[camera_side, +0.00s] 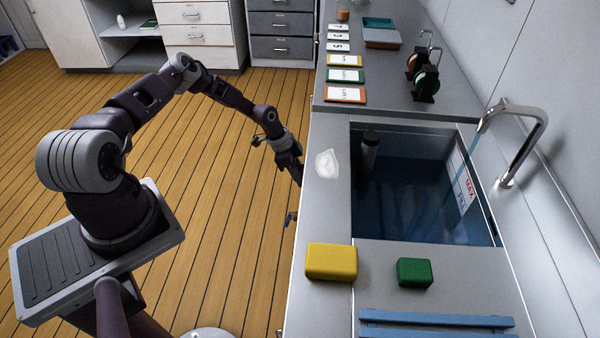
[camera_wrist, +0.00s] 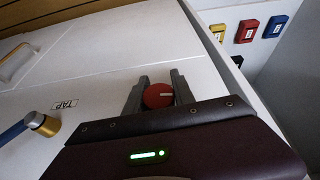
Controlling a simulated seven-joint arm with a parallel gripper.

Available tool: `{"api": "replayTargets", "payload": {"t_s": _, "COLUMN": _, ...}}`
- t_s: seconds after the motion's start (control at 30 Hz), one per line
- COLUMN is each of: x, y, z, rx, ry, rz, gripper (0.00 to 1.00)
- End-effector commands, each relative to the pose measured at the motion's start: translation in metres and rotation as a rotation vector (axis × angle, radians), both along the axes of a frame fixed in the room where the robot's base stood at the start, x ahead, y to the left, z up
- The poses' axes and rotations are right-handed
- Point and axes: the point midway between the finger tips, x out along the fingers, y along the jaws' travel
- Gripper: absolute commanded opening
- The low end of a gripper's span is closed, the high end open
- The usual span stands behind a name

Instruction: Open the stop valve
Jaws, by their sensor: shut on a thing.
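In the wrist view a round red knob (camera_wrist: 158,95) with a white pointer mark sits on the white cabinet front, between the two fingers of my gripper (camera_wrist: 158,92). The fingers are shut on it. A brass fitting with a blue lever (camera_wrist: 42,124) stands to the left, beside a label reading TAP (camera_wrist: 65,104). I cannot tell for sure which of the two is the stop valve.
The sink (camera_side: 420,200) holds dark blue water, with a bent faucet (camera_side: 530,150) above it. A yellow block (camera_side: 331,261) and a green block (camera_side: 414,272) lie on the counter (camera_side: 325,215). Red, yellow and blue boxes (camera_wrist: 246,31) are at upper right in the wrist view.

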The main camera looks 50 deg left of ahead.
Motion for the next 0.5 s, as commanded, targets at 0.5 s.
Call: {"api": "replayTargets", "payload": {"t_s": 0.5, "x": -0.006, "y": -0.009, "z": 0.002, "rx": -0.274, "ry": 0.271, "rz": -0.002, "gripper": 0.0}}
